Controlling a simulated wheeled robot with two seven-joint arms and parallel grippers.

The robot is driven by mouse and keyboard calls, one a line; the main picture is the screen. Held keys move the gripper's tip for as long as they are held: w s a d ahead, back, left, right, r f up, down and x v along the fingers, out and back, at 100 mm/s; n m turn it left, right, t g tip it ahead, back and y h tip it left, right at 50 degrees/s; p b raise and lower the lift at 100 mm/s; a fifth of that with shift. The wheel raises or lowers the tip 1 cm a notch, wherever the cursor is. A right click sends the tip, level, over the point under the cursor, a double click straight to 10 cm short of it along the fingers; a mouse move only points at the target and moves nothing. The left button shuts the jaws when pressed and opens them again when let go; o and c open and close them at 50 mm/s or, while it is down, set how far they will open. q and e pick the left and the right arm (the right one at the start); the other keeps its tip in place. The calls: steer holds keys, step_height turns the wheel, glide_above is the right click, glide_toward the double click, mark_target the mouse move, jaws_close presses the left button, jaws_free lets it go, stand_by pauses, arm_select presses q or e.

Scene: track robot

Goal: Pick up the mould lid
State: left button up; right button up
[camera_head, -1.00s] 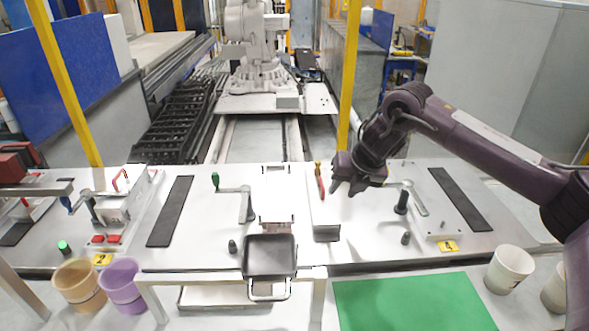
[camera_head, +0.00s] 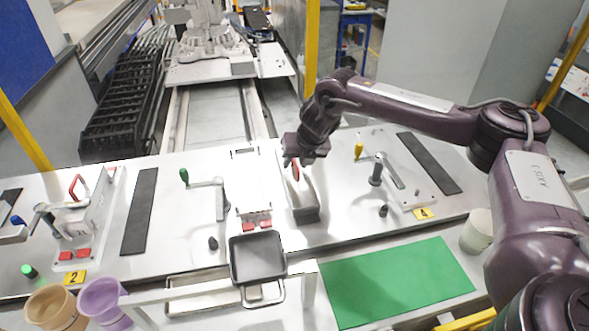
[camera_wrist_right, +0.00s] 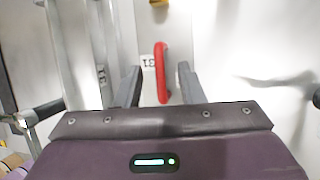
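The mould lid shows by its upright red handle (camera_head: 296,172) on a narrow white and grey block (camera_head: 306,213) near the middle of the table. My right gripper (camera_head: 291,162) is right at this handle, coming from above and behind. In the right wrist view the red handle (camera_wrist_right: 162,72) lies between my two open grey fingers (camera_wrist_right: 159,82), with clear gaps on both sides. I cannot tell how deep between the fingers it sits. A white label stands beside the handle. The lid's outline is partly hidden. My left gripper is not in view.
A dark square pan (camera_head: 257,257) stands in front, left of the block. A green-knobbed lever (camera_head: 220,197) is to the left and a yellow-knobbed lever (camera_head: 376,172) to the right. A green mat (camera_head: 400,282) lies in front. Cups stand at both front corners.

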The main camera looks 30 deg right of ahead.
steer(key=shift+f, duration=0.15)
steer(key=shift+s, duration=0.1)
steer(key=shift+c, duration=1.3)
steer(key=c, duration=0.5)
steer(key=shift+r, duration=0.2)
